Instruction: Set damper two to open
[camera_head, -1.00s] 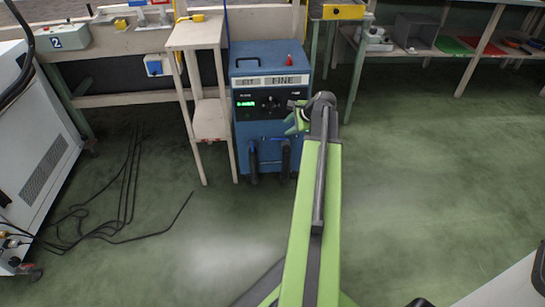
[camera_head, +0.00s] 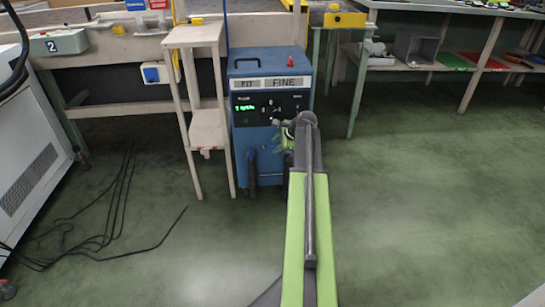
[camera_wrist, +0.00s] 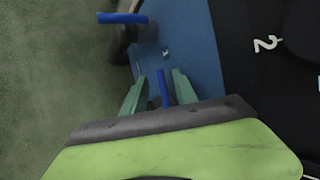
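The blue cabinet (camera_head: 268,60) has a black panel and two dark ducts low on its front. The left duct (camera_head: 252,172) shows; the right one is mostly hidden behind my arm. In the wrist view, one blue lever (camera_wrist: 122,18) lies sideways across a black duct end at the top. A second blue lever (camera_wrist: 160,82) stands upright in the picture between the fingers of my gripper (camera_wrist: 158,90). The fingers are apart; I cannot tell whether either touches it. A white "2" (camera_wrist: 266,43) is on the black panel at right. My gripper is at the cabinet's front in the head view (camera_head: 284,136).
A narrow wooden stand (camera_head: 206,125) is close to the cabinet's left. Black cables (camera_head: 105,225) lie on the floor at left, near a white machine (camera_head: 25,160). The floor at right is clear.

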